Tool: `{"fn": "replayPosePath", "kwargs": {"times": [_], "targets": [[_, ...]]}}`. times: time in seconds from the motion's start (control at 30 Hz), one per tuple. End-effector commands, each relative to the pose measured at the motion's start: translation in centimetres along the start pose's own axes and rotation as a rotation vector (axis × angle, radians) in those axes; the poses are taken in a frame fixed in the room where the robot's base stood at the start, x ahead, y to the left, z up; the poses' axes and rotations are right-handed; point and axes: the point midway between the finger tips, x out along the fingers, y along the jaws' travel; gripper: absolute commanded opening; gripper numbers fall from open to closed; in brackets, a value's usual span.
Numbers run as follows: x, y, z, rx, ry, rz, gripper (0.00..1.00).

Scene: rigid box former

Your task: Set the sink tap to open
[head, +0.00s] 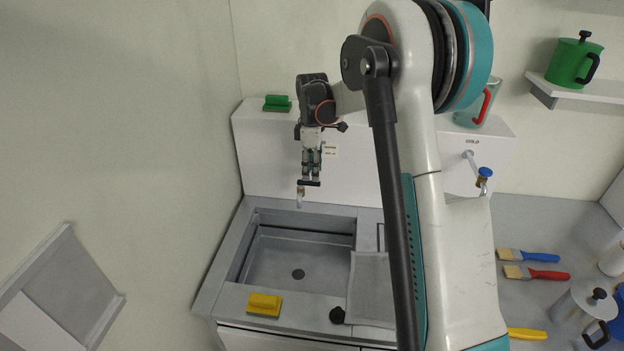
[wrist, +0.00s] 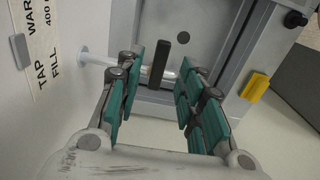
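The sink tap is a pale spout coming out of the white back panel, seen in the wrist view (wrist: 98,62) and under my gripper in the head view (head: 299,200). A dark bar-shaped lever (wrist: 158,62) lies across the spout, parallel to the panel; it also shows in the head view (head: 308,183). My gripper (wrist: 160,98) is open and points down just above the tap; it also shows in the head view (head: 311,178). The lever appears between the two teal-padded fingers, with gaps either side. I cannot tell how deep it lies between them.
The sink basin (head: 290,265) is below, with a yellow sponge (head: 264,304) on its front rim. A second tap with a blue knob (head: 485,172) is at right. A green block (head: 277,103) sits on the panel ledge. Brushes (head: 530,272) lie on the right counter.

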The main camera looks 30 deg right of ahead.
Motion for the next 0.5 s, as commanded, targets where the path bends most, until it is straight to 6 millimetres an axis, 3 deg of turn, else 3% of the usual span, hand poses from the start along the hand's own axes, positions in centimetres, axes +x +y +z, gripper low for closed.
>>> {"fn": "replayPosePath", "kwargs": {"times": [0.2,0.5], "targets": [[2.8,0.0,0.0,0.0,0.0,0.0,0.35],[3.5,0.0,0.0,0.0,0.0,0.0,0.35]]}}
